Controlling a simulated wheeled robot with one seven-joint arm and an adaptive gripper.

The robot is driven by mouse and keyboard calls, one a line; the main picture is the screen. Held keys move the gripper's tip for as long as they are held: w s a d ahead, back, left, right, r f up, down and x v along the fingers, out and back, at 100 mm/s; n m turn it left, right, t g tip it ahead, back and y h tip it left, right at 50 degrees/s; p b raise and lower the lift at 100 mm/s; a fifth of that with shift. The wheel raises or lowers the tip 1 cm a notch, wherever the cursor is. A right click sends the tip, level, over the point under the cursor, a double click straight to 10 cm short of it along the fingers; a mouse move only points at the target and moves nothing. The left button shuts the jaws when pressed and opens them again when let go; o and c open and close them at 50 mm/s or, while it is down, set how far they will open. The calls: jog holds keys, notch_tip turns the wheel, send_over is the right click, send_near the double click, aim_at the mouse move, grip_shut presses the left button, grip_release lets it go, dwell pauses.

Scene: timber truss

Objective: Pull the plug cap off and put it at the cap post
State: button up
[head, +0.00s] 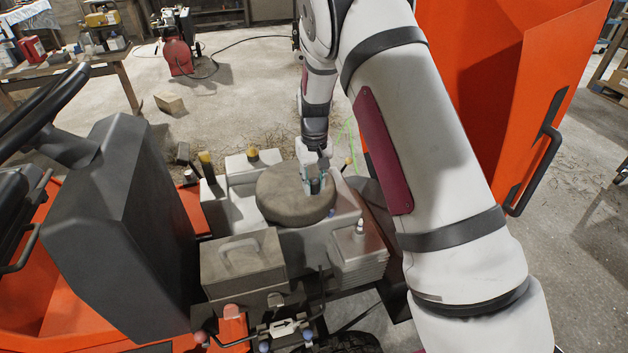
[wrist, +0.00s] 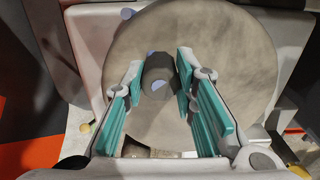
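My gripper (head: 314,183) is over the right part of a round grey-brown housing. In the wrist view its teal-padded fingers (wrist: 158,72) stand on both sides of a short dark grey piece with pale lavender faces, which looks like the plug cap (wrist: 163,69). The pads appear to touch it, so it seems held between the tips. A bare white spark plug (head: 360,229) stands upright on the finned block, to the right and nearer. I cannot tell which part is the cap post.
The round housing (head: 283,205) also fills most of the wrist view (wrist: 225,60). A grey box with a handle (head: 243,262) is in front. Yellow-topped parts (head: 206,158) stand behind left. A dark panel (head: 118,220) rises left; the orange hood (head: 495,80) stands right.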

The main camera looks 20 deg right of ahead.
jog(key=o, duration=0.5)
jog(key=s+r+p, duration=0.1)
jog(key=s+r, duration=0.3)
jog(key=r, duration=0.8)
jog(key=s+r+p, duration=0.2)
jog(key=s+r, duration=0.1)
jog(key=r, duration=0.8)
jog(key=s+r+t+p, duration=0.2)
jog(key=s+r+p, duration=0.1)
jog(key=s+r, duration=0.9)
jog(key=s+r+t+p, duration=0.1)
jog(key=s+r+p, duration=0.1)
jog(key=s, duration=0.9)
jog(key=s+r+t+p, duration=0.1)
jog(key=s+p, duration=0.2)
jog(key=s, duration=0.9)
jog(key=shift+d+r, duration=0.15)
jog(key=shift+r, duration=0.25)
